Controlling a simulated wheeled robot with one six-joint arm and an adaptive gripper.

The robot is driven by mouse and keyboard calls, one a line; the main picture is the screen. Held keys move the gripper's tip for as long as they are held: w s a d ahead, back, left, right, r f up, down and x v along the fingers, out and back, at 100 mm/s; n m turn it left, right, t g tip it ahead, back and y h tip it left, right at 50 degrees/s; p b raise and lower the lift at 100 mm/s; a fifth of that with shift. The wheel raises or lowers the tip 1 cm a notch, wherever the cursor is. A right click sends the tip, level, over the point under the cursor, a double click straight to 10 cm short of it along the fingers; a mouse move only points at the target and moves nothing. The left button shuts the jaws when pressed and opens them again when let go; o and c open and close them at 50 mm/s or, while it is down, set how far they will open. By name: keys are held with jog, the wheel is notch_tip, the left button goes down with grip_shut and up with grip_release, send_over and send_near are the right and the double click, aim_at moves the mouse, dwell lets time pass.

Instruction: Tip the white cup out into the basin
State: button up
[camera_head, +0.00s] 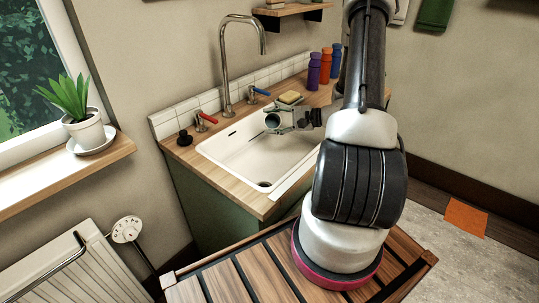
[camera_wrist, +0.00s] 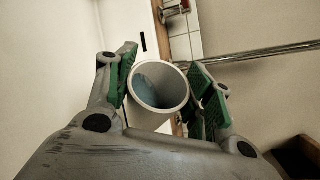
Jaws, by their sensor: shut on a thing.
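The white cup (camera_head: 273,121) is held in the air above the right back part of the white basin (camera_head: 235,158). It appears tilted onto its side in the head view, with its mouth facing left. My gripper (camera_head: 278,121) reaches in from the right and is shut around the cup. In the wrist view, the cup (camera_wrist: 161,110) sits between the green finger pads of my gripper (camera_wrist: 170,86). I look into its mouth and see a bluish-grey inside; I cannot tell whether that is liquid. The basin's drain shows near its front, and its floor looks empty.
A tall tap (camera_head: 228,65) rises behind the basin, between a red-handled valve (camera_head: 205,120) and a blue-handled valve (camera_head: 258,94). A sponge (camera_head: 290,97) lies at the back right. Purple, orange and blue bottles (camera_head: 325,68) stand farther right. My arm hides the counter's right part.

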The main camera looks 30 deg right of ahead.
jog(key=shift+s+r+n+t, duration=0.1)
jog(key=shift+n+t, duration=0.2)
jog(key=shift+n, duration=0.1)
dwell(0.5)
jog(key=shift+n, duration=0.3)
jog(key=shift+s+r, duration=0.1)
jog(key=shift+s+a+n+t+y, duration=0.1)
jog(key=shift+n+t+y, duration=0.25)
jog(key=shift+n, duration=0.35)
jog(key=shift+r, duration=0.1)
jog(key=shift+s+n+t, duration=0.1)
jog(key=shift+n+t, duration=0.15)
jog(key=shift+n, duration=0.05)
jog(key=shift+a, duration=0.1)
